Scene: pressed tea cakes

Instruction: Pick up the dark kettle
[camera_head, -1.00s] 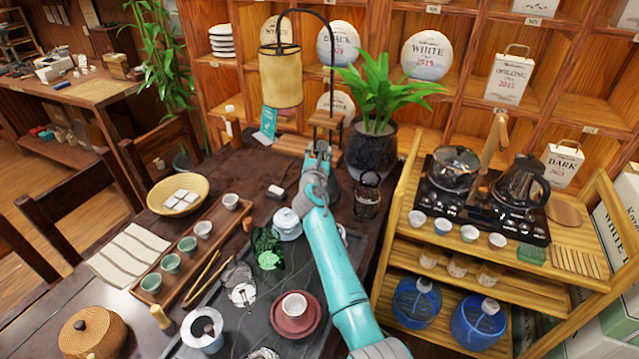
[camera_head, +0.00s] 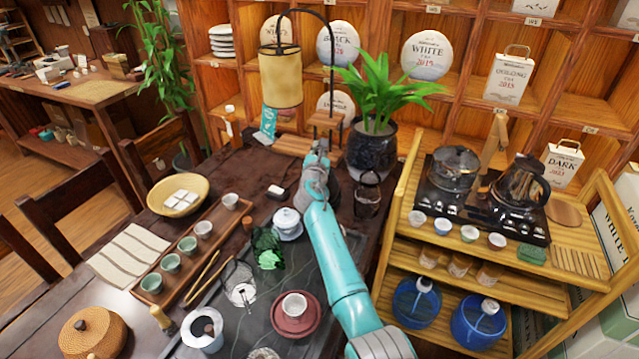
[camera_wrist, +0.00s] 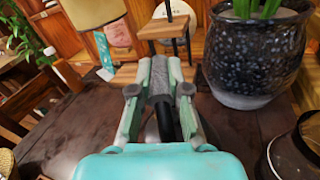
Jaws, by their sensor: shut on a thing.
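My gripper (camera_head: 318,155) is at the back of the dark table, left of the potted plant. The wrist view shows my gripper (camera_wrist: 160,85) shut on a grey, rod-like handle (camera_wrist: 158,82) standing between its fingers. A dark curved part (camera_wrist: 166,122) joins the handle below; it appears to be the dark kettle. Its body is mostly hidden behind my gripper and wrist, so I cannot tell whether it touches the table. Another dark, glassy kettle (camera_head: 521,184) stands on the black stove at the right, apart from my gripper.
The plant's dark pot (camera_head: 371,150) and a small glass vessel (camera_head: 367,198) are close on the right. A wooden stand (camera_head: 294,144) with a lantern (camera_head: 280,76) is behind. A white lidded cup (camera_head: 287,222) is near my arm. The cart (camera_head: 400,262) borders the table's right side.

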